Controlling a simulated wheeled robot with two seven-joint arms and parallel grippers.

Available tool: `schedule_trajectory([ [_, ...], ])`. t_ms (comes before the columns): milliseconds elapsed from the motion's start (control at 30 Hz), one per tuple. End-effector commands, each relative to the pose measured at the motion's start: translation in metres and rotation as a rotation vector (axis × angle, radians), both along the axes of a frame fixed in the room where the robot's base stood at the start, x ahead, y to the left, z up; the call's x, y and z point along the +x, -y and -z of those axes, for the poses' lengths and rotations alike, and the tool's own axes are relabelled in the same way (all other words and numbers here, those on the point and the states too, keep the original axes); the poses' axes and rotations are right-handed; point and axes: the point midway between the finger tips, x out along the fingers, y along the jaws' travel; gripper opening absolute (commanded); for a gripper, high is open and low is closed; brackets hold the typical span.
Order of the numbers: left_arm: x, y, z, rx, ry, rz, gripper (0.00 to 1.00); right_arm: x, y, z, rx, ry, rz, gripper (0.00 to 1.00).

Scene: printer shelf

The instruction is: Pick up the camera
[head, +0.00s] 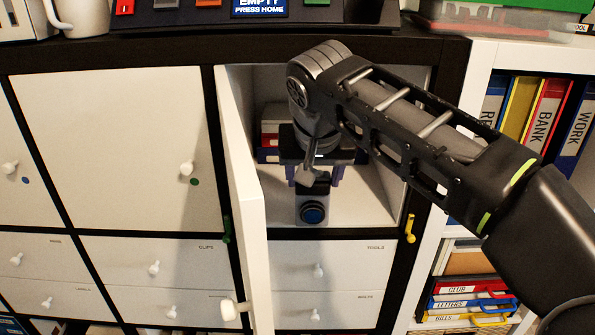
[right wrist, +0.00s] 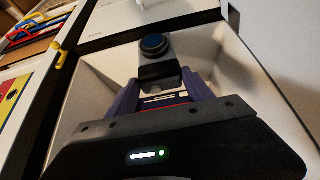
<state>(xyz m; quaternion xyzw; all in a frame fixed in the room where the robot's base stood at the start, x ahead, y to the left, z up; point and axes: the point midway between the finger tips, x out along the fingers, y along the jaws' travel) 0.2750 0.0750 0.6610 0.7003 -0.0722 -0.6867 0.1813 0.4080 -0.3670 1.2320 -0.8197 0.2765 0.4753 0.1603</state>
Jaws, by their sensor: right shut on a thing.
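The camera (head: 313,203) is a small dark body with a round blue lens, inside the open cubby. In the right wrist view the camera (right wrist: 160,73) sits between the fingertips, lens outward. My right gripper (head: 314,181) reaches into the cubby with its purple fingers on either side of the camera. In the right wrist view the gripper (right wrist: 160,85) is shut on it. I cannot tell whether the camera still touches the cubby floor. My left gripper is not in view.
The cubby's white door (head: 246,210) stands open on the left. Red and blue items (head: 270,135) lie behind the gripper. Closed drawers (head: 318,270) are below, and a shelf of binders (head: 545,115) is on the right. A printer-like panel (head: 260,10) is on top.

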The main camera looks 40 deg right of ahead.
Motion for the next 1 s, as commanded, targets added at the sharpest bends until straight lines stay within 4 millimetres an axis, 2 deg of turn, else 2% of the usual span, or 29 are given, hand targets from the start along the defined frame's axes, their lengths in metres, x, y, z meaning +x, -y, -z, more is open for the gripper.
schedule_trajectory([
  [33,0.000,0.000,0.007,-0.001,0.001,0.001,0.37,-0.011,0.000,0.002,-0.001,0.006,0.001,0.00],
  [333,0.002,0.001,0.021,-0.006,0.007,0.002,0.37,-0.066,-0.001,0.001,-0.003,0.006,0.000,0.00],
  [500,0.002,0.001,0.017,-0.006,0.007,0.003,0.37,-0.089,-0.001,-0.002,-0.002,0.004,0.002,0.00],
  [700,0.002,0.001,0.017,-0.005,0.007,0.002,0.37,-0.100,-0.002,-0.001,-0.001,0.002,0.000,0.00],
  [1000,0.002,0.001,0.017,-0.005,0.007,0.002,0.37,-0.100,-0.002,-0.001,-0.001,0.002,-0.001,0.00],
])
